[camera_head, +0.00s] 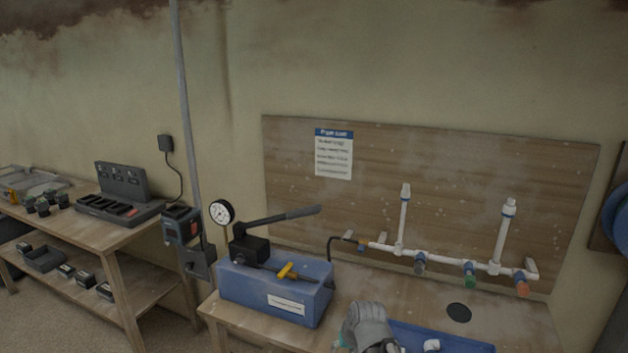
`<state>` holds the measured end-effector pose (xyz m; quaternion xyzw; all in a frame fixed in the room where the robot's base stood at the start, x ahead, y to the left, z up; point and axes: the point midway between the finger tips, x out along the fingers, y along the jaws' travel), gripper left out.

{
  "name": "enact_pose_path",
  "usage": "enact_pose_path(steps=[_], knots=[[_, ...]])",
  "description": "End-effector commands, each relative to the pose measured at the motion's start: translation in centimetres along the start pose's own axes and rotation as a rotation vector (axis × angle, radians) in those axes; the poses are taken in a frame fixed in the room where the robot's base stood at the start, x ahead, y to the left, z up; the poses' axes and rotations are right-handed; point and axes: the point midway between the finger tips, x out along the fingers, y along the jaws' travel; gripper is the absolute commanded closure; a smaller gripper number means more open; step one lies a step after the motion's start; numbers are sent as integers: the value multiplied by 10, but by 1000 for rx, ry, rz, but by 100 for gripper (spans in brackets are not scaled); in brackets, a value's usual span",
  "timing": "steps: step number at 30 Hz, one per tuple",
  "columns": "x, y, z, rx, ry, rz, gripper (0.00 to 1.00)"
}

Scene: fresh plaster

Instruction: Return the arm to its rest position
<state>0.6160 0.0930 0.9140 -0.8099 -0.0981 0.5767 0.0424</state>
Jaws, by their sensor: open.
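A blue pump box (258,291) with a black lever (290,217) and a gauge (221,212) stands at the bench's left. White pipes (450,259) rise before a wooden board (400,170). A blue tray (462,342) lies in front. A shelf (90,226) stands left.

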Motion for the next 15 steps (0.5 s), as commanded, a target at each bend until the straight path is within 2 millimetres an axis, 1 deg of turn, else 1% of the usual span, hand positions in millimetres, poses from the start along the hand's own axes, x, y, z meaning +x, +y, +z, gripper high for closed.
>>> enact_pose_path(steps=[1,3,6,9,12,15], knots=[[-10,18,14,13,-56,38,43],[-18,37,32,27,-132,85,43],[-29,60,53,49,-223,139,43],[-38,74,67,67,-287,176,43],[-43,81,75,77,-322,195,43],[-44,83,78,81,-335,202,43]])
